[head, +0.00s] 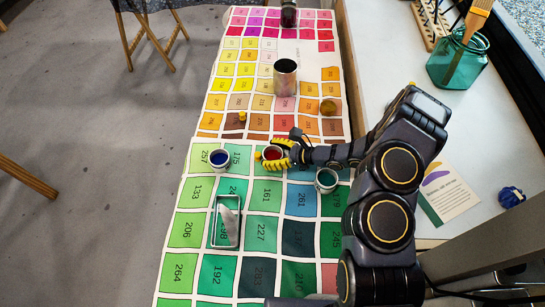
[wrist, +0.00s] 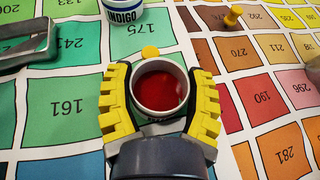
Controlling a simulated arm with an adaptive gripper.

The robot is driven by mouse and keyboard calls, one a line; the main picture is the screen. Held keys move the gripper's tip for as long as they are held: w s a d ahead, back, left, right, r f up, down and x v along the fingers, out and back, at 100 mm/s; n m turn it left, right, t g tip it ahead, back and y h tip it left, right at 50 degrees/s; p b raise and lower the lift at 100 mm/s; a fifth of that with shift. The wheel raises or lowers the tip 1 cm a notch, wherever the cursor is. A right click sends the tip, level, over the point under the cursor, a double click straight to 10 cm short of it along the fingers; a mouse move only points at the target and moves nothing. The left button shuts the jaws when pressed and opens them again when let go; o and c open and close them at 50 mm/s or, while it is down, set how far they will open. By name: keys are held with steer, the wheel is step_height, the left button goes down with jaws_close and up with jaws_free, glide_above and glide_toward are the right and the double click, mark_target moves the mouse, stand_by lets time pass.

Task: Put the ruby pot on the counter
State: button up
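The ruby pot (head: 272,153) is a small white-rimmed pot of red paint over the numbered colour chart. It also shows in the wrist view (wrist: 160,88), upright between the fingers. My gripper (head: 279,153) has its yellow-padded fingers on either side of the pot; in the wrist view the fingers (wrist: 160,95) appear to touch its sides. Whether its base rests on the chart is hidden. The white counter (head: 385,50) runs along the right side in the head view, beyond my arm.
The indigo pot (head: 219,160) stands left of the ruby pot; a green pot (head: 326,180) stands right. A metal tray (head: 226,222), a metal can (head: 286,78) and yellow pins (head: 242,116) are on the chart. The counter holds a glass jar (head: 458,62) and a card (head: 448,192).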

stand_by(0.3)
step_height(320, 180, up, 10)
steer(key=w+d+f+m+t+h, duration=0.1)
steer(key=w+d+m+t+h, duration=0.45)
steer(key=w+d, duration=1.1)
steer(key=w+d+r+m+t+h, duration=0.25)
steer(key=w+d+r+m, duration=0.2)
steer(key=d, duration=0.25)
steer(key=w+d+r+m+t+h, duration=0.2)
steer(key=w+d+r+m+h, duration=0.1)
steer(key=w+d, duration=0.4)
steer(key=shift+m, duration=0.3)
steer(key=shift+s+d+f, duration=0.15)
steer(key=shift+f, duration=1.65)
steer(key=shift+s+d+f, duration=0.1)
steer(key=shift+s+f, duration=0.05)
steer(key=shift+f, duration=1.65)
steer(key=o, duration=1.1)
steer(key=shift+f, duration=0.15)
